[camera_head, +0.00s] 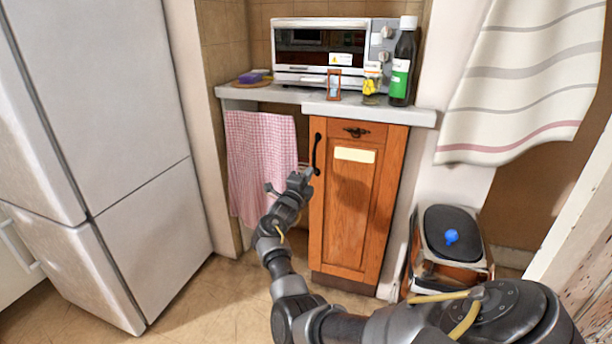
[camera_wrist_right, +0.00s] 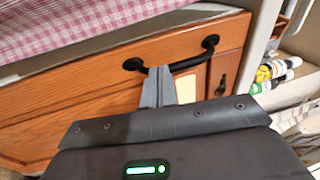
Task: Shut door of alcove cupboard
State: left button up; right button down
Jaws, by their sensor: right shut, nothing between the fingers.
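The alcove cupboard's orange wooden door (camera_head: 345,220) stands below the worktop, with a black bar handle (camera_head: 316,154) upright near its left edge. It looks flush or nearly so; I cannot tell whether it is fully shut. My right gripper (camera_head: 292,184) is at the left edge of the door, just below and left of the handle. In the right wrist view the gripper's fingers (camera_wrist_right: 160,76) are together and empty, beside the black handle (camera_wrist_right: 188,62), over the wooden door (camera_wrist_right: 75,115). I cannot tell whether they touch it. My left gripper is out of view.
A pink checked cloth (camera_head: 262,165) hangs left of the cupboard. A toaster oven (camera_head: 320,52) and a dark bottle (camera_head: 402,65) stand on the worktop (camera_head: 390,113). A white fridge (camera_head: 110,130) is at left. A bin (camera_head: 450,228) stands right of the cupboard.

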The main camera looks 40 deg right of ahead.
jog(key=shift+w+d+r, duration=0.15)
jog(key=shift+d+r, duration=0.1)
jog(key=shift+r, duration=0.35)
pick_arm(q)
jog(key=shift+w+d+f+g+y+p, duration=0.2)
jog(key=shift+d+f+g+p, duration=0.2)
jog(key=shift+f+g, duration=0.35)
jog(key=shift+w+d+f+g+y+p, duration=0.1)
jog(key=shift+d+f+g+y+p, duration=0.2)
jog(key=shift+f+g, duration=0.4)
pick_arm(e)
jog(key=f+v, duration=0.1)
jog(key=v, duration=1)
jog(key=shift+a, duration=0.15)
